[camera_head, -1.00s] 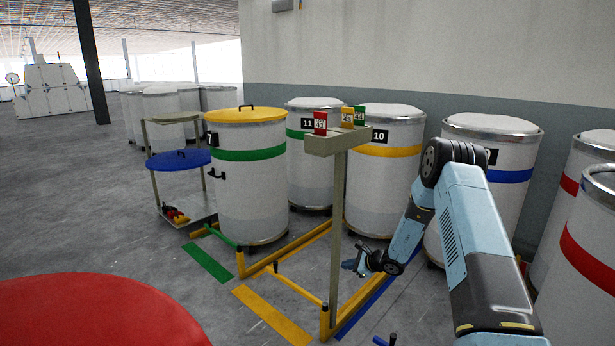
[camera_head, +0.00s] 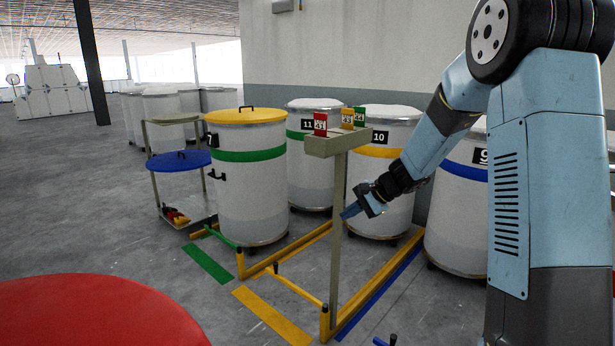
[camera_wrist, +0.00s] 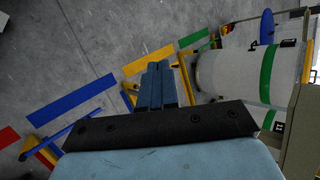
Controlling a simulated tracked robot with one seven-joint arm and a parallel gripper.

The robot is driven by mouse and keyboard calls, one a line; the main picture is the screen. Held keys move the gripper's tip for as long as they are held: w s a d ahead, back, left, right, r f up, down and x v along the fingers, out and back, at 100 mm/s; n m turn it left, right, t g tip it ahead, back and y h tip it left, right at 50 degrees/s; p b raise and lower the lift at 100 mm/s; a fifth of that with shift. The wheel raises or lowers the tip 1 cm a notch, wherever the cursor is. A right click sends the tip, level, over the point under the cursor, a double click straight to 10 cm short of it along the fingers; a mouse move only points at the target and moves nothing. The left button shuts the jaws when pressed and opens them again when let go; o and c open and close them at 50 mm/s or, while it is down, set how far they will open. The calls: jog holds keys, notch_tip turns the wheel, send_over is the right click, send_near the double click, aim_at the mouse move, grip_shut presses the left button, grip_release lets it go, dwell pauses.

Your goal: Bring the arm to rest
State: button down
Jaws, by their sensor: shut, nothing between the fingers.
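My gripper (camera_head: 350,211) is shut and empty. In the head view it hangs at the end of my blue arm, just right of the thin post of the card stand (camera_head: 338,240) and in front of the yellow-banded can (camera_head: 385,185). I cannot tell whether it touches the post. In the wrist view my gripper (camera_wrist: 155,68) points away over the floor, its blue fingers together, with a yellow floor stripe (camera_wrist: 148,60) behind the tips.
A green-banded can (camera_head: 250,185) with a yellow lid stands left of the stand. A trolley (camera_head: 160,200) carries a blue lid (camera_head: 180,160). Yellow floor rails (camera_head: 375,288) run around the stand's foot. A red round surface (camera_head: 100,312) fills the lower left. Open floor lies left.

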jog(key=s+d+r+n+h, duration=0.25)
jog(key=s+r, duration=0.35)
jog(key=s, duration=0.4)
jog(key=s+d+r+n+h, duration=0.1)
jog(key=s+r+n, duration=0.2)
jog(key=s+r, duration=0.45)
jog(key=s+d+n+t+h, duration=0.1)
jog(key=s+d, duration=0.3)
jog(key=s, duration=0.5)
jog(key=s+d+r+n+t+h, duration=0.1)
jog(key=s+d+h, duration=0.3)
jog(key=s, duration=0.6)
jog(key=shift+r+n, duration=0.15)
jog(key=shift+n, duration=0.6)
